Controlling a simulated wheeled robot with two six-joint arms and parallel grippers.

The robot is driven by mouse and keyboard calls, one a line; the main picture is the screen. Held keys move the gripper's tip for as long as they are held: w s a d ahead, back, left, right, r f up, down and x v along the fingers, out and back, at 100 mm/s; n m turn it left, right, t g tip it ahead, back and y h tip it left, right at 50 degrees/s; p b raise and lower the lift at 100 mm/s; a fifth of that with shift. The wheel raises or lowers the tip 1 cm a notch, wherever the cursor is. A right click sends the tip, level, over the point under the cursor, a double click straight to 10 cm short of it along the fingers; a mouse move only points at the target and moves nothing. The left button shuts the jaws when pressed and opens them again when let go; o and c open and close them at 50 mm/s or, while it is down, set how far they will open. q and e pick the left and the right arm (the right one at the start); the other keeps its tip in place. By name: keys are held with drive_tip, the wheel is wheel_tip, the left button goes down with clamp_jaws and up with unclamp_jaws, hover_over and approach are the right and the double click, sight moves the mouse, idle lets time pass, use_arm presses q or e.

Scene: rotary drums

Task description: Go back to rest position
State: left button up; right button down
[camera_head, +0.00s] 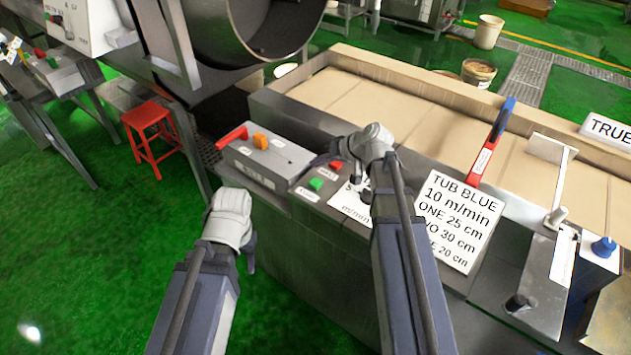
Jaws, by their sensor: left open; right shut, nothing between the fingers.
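My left gripper (250,254) hangs over the green floor in front of the machine, clear of the controls. Its pale wrist hides most of its fingers. My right gripper (322,160) is shut and empty above the control panel on the machine's near edge. Its dark fingertips point left, close to the green button (316,184) and the red button (336,167). I cannot tell whether they touch anything. My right forearm and wrist cover part of the panel and a white label (350,206).
A control box (262,160) with a red lever and orange switch sits left of my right gripper. A beige conveyor (440,112) runs behind, with a red-and-blue lever (491,143) and text sign (455,220) at right. A drum (262,30) stands behind. A red stool (152,135) is left.

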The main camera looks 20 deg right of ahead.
idle(0.3)
drive_tip(key=s+a+f+n+g+h, duration=0.1)
drive_tip(key=s+a+f+g+h, duration=0.1)
drive_tip(key=s+a, duration=0.2)
drive_tip(key=s+a+f+n+g+h, duration=0.1)
drive_tip(key=s+a, duration=0.4)
drive_tip(key=s, duration=0.6)
drive_tip(key=s+a+f+n+g+h, duration=0.2)
drive_tip(key=s+a+f+g+h, duration=0.1)
drive_tip(key=s, duration=0.5)
drive_tip(key=shift+a+f+g+h, duration=0.25)
drive_tip(key=shift+a+g+h, duration=0.25)
drive_tip(key=shift+a+h, duration=0.45)
drive_tip(key=shift+s, duration=0.15)
